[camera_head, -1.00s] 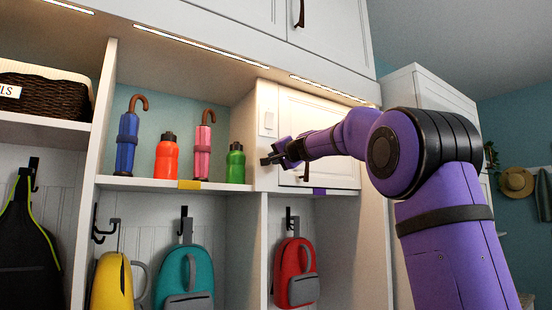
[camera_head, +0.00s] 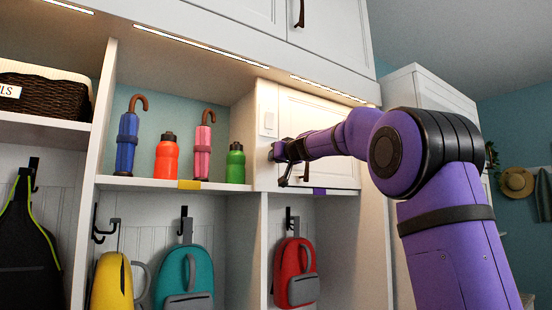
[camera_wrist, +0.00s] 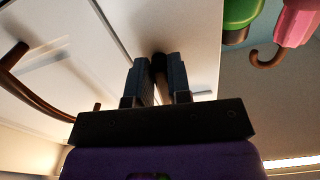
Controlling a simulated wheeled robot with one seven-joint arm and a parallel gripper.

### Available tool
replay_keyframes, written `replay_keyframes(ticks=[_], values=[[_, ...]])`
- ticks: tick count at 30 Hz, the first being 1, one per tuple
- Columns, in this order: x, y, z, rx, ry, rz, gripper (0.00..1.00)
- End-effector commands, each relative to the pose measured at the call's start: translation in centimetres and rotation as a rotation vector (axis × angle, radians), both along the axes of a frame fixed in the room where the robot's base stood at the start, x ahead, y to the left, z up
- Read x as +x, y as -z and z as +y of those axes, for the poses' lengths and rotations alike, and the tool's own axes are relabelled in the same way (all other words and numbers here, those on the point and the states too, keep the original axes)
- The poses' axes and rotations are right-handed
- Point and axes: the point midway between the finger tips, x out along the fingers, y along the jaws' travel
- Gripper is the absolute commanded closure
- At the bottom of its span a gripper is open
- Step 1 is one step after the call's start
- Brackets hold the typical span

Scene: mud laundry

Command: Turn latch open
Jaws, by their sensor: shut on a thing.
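The small white cabinet door (camera_head: 318,118) is closed, right of the bottle shelf in the head view. My gripper (camera_head: 276,152) is at the left edge of this door, against the cabinet frame. In the wrist view my gripper (camera_wrist: 160,58) has its two dark fingers on either side of a dark, rounded latch piece (camera_wrist: 160,72), and it is shut on it. The latch is mostly hidden by the fingers, and its exact turn angle cannot be told. In the head view the latch is hidden behind my gripper.
A brown door handle (camera_wrist: 40,92) curves close to my gripper in the wrist view. Umbrellas and bottles, including a green bottle (camera_head: 235,163), stand on the left shelf. A red backpack (camera_head: 295,272) hangs below.

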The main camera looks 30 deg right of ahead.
Motion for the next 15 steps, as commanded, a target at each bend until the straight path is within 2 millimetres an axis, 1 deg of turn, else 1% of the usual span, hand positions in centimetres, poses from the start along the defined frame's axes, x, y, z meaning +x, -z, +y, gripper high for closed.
replay_keyframes(ticks=[6, 15], values=[[0.04, 0.12, -0.02, -0.087, 0.0, -0.001, 1.0], [0.03, 0.14, -0.04, -0.128, 0.0, -0.002, 1.0]])
